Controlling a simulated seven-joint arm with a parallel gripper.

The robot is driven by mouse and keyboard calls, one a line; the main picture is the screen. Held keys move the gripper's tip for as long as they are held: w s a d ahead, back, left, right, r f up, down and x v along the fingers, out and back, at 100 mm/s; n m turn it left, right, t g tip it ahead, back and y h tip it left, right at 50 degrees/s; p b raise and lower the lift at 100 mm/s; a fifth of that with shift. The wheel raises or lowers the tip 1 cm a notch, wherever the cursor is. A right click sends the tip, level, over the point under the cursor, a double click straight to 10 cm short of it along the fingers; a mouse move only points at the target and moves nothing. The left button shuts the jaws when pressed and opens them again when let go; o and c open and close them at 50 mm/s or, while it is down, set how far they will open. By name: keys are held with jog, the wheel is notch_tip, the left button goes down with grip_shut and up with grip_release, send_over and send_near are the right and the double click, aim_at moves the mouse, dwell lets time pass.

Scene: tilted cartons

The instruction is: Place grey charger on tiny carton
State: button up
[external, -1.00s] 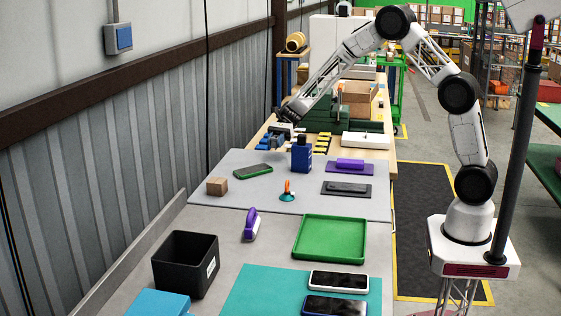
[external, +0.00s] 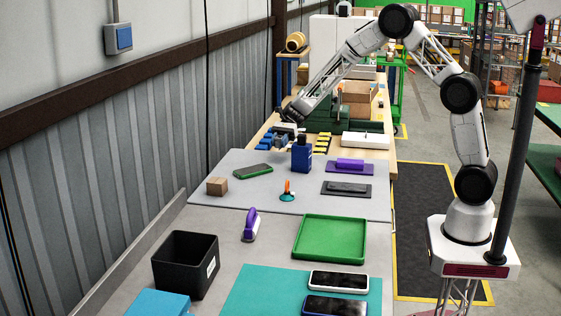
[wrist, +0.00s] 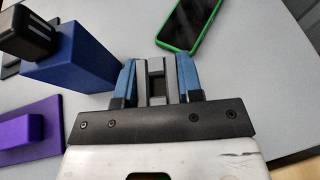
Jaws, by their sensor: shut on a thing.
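My gripper (wrist: 156,75) is shut on a small grey block, which I take to be the grey charger (wrist: 156,88); the blue fingers hide much of it. In the external view my gripper (external: 284,130) is at the far side of the grey mat, behind and left of the blue box, and the charger is too small to make out clearly. The tiny carton (external: 217,187), a small brown box, sits at the mat's left edge, nearer the camera than my gripper. It is not in the wrist view.
A blue box (external: 302,156) with a black piece on top stands close to my gripper. A green-edged phone (external: 253,171) lies on the grey mat (external: 330,206) behind the carton. An orange-and-teal item (external: 287,191) stands to the carton's right.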

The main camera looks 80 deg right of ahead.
jog(key=a+r+n+g, duration=0.1)
jog(key=a+r, duration=0.1)
jog(key=a, duration=1.3)
jog(key=a+r+n+g, duration=0.1)
jog(key=a+r, duration=0.2)
jog(key=a, duration=1.2)
jog(key=shift+r+g, duration=0.15)
jog(key=shift+g, duration=0.15)
jog(key=shift+a, duration=0.1)
send_over(216, 181)
jog(key=shift+f, duration=0.75)
jog(key=shift+f, duration=1.75)
jog(key=shift+f, duration=0.1)
